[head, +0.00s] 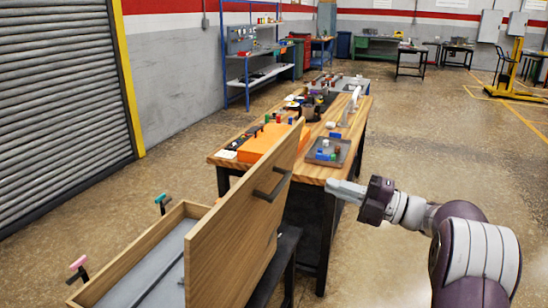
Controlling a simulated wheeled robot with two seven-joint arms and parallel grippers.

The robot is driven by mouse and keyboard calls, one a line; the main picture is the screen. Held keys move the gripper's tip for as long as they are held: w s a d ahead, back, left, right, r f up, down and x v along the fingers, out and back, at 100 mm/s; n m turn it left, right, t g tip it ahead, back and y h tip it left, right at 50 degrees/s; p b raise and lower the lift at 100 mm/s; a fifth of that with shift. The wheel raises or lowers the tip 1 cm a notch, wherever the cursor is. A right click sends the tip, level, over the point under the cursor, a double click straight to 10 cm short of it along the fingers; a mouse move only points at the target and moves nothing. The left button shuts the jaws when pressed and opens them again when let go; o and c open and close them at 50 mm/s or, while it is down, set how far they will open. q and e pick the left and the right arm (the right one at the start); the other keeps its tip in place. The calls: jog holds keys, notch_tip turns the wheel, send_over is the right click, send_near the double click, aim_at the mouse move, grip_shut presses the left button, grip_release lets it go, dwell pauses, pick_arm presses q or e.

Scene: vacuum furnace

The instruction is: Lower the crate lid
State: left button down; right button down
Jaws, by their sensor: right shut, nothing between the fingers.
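The wooden crate (128,268) stands at the lower left, with its grey inside showing. Its wooden lid (232,245) is raised and stands nearly upright along the crate's right side. A dark bar handle (270,187) is on the lid's right-hand face. My right gripper (333,185) is shut and empty. It points left, to the right of the lid and apart from the handle in the picture, in front of the workbench's near corner. My left gripper is not in the view.
A wooden workbench (312,172) stands behind the lid, with an orange block holder (268,138) and a grey tray (328,150) on it. Two small clamps, green (162,199) and pink (78,264), stand up at the crate's left side.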

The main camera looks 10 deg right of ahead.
aim_at(264, 162)
jog(key=p+x, duration=0.1)
jog(key=x, duration=0.3)
jog(key=p+x, duration=0.1)
jog(key=x, duration=0.4)
jog(key=p+x, duration=0.1)
jog(key=x, duration=0.3)
jog(key=shift+a+r, duration=0.3)
jog(key=shift+r, duration=0.15)
jog(key=shift+a, duration=0.2)
